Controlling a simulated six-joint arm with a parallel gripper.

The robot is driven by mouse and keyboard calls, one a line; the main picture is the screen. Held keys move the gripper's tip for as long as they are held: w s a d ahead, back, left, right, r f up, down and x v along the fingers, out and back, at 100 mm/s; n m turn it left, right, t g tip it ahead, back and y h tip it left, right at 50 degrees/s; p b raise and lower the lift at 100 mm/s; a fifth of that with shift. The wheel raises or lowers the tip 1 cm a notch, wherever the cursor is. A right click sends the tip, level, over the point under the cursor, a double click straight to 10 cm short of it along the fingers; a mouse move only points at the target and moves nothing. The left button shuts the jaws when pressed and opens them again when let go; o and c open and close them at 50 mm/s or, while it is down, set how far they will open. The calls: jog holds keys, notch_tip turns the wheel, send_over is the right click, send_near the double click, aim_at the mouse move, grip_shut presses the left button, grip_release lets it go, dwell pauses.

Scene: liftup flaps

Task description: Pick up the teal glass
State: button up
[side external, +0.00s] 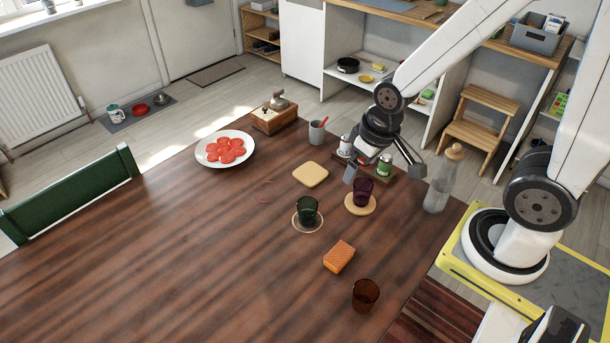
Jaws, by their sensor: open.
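A dark green, teal-looking glass (308,210) stands upright on a round pale coaster near the middle of the wooden table. My gripper (384,170) is open, with its fingers pointing down and nothing seen between them. It is to the right of and behind the teal glass in the picture, clear of it. A dark purple glass (363,191) stands on a round wooden coaster (360,208), just below my gripper in the picture. I cannot tell the height of my gripper above the table.
An amber glass (365,295) and an orange sponge (339,256) are at the front right. A square wooden board (310,174) lies behind the teal glass. A clear bottle (440,184) stands right of my gripper. A plate of red slices (224,148) is further left; the front-left table is clear.

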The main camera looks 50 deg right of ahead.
jog(key=m+t+y, duration=0.7)
jog(key=m+y, duration=0.3)
jog(key=m, duration=1.7)
send_near(307, 213)
jog(key=w, duration=0.1)
jog(key=w+f, duration=0.1)
jog(key=shift+w+a, duration=0.3)
jog(key=shift+a, duration=0.1)
jog(key=shift+w+d+f+m+t+h, duration=0.15)
jog(key=shift+d+f+m+t+h, duration=0.2)
jog(key=shift+d+h, duration=0.1)
jog(key=shift+w, duration=0.1)
jog(key=shift+x, duration=1.3)
